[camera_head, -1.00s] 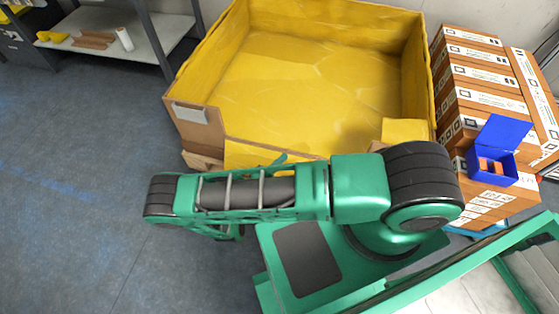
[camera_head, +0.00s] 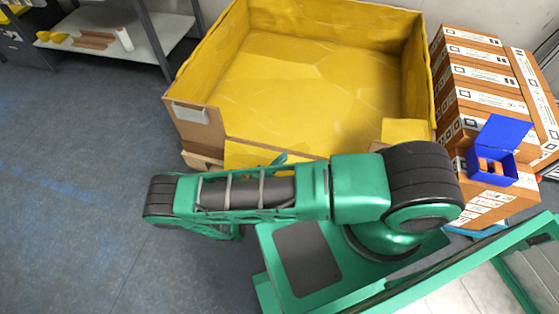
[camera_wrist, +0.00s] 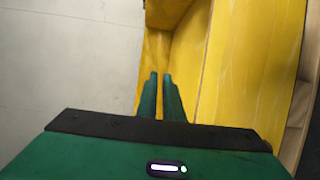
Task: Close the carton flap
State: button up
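The carton is a large open-topped brown box with a yellow lining (camera_head: 320,80) at the top centre of the head view. Its front wall is low, with a yellow panel (camera_head: 260,154) partly hidden behind my arm. A smaller yellow piece (camera_head: 407,130) shows at the front right corner. I cannot tell which of these is the flap. In the wrist view, my gripper (camera_wrist: 160,76) has two green fingers close together, nothing visible between them. They point toward yellow carton walls (camera_wrist: 245,60); contact cannot be told. The head view does not clearly show the gripper.
Stacked brown boxes with white labels (camera_head: 484,75) stand right of the carton. A small open blue box (camera_head: 493,165) sits on them. A grey shelf (camera_head: 150,40) with small items is at the upper left. The floor (camera_head: 70,200) at left is clear.

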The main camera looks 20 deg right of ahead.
jog(key=o, duration=0.4)
jog(key=shift+a, duration=0.1)
jog(key=v, duration=1)
jog(key=shift+s+a, duration=0.2)
